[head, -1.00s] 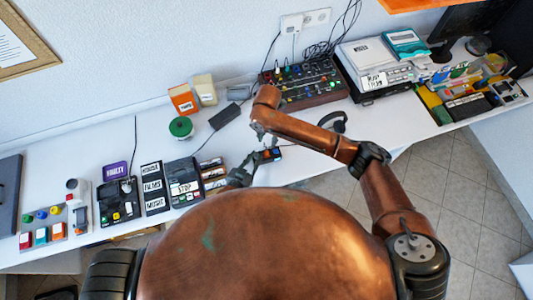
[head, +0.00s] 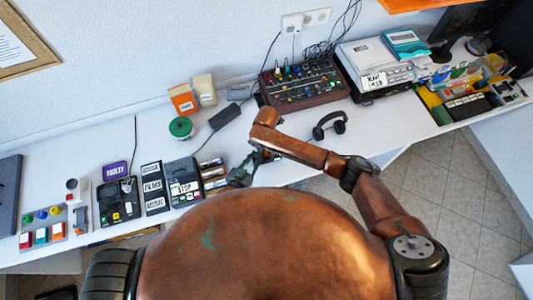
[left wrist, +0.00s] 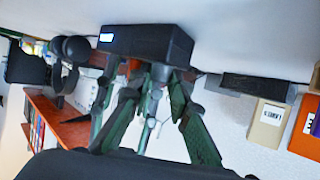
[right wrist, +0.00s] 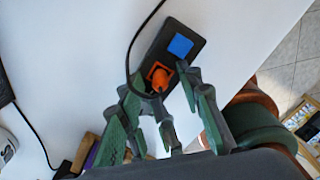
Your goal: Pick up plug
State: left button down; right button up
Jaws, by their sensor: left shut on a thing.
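The orange plug (right wrist: 159,79) sits in the orange-framed socket of a black box (right wrist: 197,28) in the right wrist view. A blue square marks the box's other end. A black cable runs up from the plug. My right gripper (right wrist: 156,84) is open, its fingers spread on either side of the plug. In the left wrist view, the box (left wrist: 150,42) is at the fingertips of my left gripper (left wrist: 157,76), which is shut on it; the exact contact is unclear. In the head view my right arm mostly hides box and plug.
Headphones (head: 331,124) lie to the right on the white desk. A black adapter (head: 224,117) with a cable lies behind. A mixer (head: 306,86) stands at the back, small cassette cases (head: 213,175) to the left. The desk between box and headphones is clear.

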jog(key=shift+c, duration=0.6)
grip_shut()
notch_tip(320, 180, up, 10)
jog(key=shift+r, duration=0.1)
pick_arm(q)
jog(key=c, duration=1.7)
grip_release()
